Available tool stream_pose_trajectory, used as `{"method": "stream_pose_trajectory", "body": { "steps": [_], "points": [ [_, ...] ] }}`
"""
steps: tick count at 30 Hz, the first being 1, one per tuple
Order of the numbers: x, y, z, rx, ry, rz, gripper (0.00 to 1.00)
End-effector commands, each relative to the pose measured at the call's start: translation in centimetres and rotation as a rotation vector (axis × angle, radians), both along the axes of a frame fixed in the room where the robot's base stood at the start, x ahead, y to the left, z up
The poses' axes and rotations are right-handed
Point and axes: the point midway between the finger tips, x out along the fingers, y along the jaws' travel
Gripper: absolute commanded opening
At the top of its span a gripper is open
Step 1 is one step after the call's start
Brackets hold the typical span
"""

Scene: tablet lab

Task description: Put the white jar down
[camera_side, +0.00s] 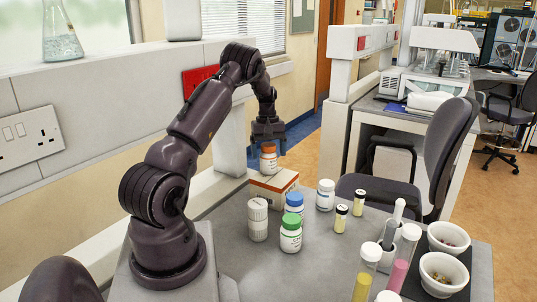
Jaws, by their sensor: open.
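My gripper (267,140) is open and points down at the back of the grey table. Directly below it is a white jar with an orange lid (268,163), upright at the top of an orange-and-white box (286,189). The fingertips are close to the lid; I cannot tell whether they touch it. An all-white jar with a white ribbed lid (258,222) stands upright on the table in front of the box, away from the gripper.
Tubes (397,270) and white bowls (443,275) crowd the right. The front-left table is clear.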

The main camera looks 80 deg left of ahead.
Motion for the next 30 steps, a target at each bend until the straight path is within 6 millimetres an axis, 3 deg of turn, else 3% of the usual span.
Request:
{"method": "stream_pose_trajectory", "body": {
  "steps": [12,20,23,25,30],
  "points": [
    [0.0,1.3,8.5,0.004,-0.002,0.001,0.84],
    [0.2,1.4,11.3,0.004,-0.004,-0.007,0.84],
    [1.4,-0.2,13.1,0.021,-0.026,-0.056,0.84],
    [2.7,-2.6,15.1,0.042,-0.056,-0.119,0.84],
    [5.6,-11.7,20.5,0.111,-0.151,-0.364,0.84]
  ]
}}
